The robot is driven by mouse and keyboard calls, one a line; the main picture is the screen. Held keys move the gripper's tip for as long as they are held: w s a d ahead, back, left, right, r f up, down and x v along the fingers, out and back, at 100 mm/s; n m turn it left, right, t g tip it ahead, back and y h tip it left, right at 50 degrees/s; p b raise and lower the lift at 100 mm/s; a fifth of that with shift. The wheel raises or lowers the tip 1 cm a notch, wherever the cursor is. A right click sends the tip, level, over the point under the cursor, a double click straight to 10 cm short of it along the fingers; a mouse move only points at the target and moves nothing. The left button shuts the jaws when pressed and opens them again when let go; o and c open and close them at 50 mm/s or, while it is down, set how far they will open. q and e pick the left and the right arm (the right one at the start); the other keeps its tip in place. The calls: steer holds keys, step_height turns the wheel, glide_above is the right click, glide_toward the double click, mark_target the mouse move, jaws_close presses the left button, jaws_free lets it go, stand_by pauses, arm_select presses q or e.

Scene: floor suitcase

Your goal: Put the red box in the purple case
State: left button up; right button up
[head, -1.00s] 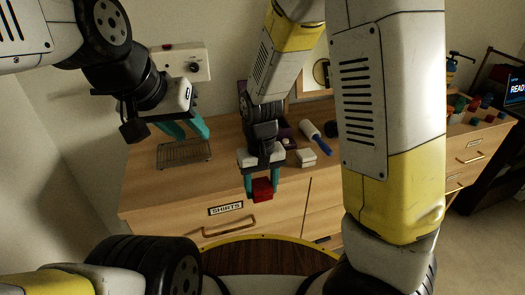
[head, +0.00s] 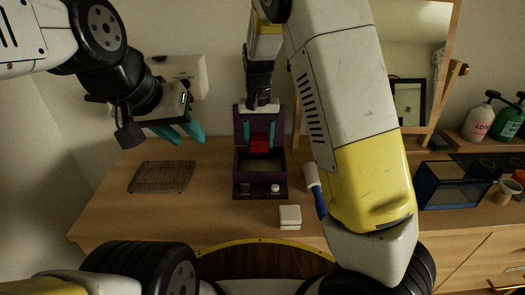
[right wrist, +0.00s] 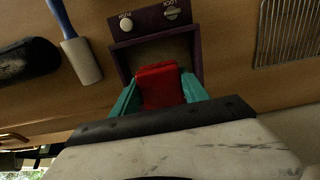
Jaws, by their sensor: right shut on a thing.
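The purple case (head: 238,187) stands open on the dresser top in the head view, its lid upright at the back and its tray facing me. In the right wrist view the case (right wrist: 196,52) lies beyond the red box. The red box (head: 260,146) is held between the teal fingers of my right gripper (head: 260,138); it also shows in the right wrist view (right wrist: 160,86). The box is in front of the raised lid, seemingly above the tray's back part. My left gripper (head: 182,134) is empty, fingers apart, above the dresser's left side.
A wire rack (head: 161,177) lies left of the case. A white block (head: 290,216) and a lint roller (head: 315,188) lie to its right. A dark blue glass box (head: 452,185), bottles (head: 480,122) and a mug (head: 503,190) stand further right.

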steer(key=f, duration=0.6)
steer(key=shift+w+d, duration=0.1)
steer(key=shift+w, duration=0.15)
steer(key=shift+f, duration=1.9)
steer(key=shift+f, duration=0.1)
steer(key=o, duration=1.4)
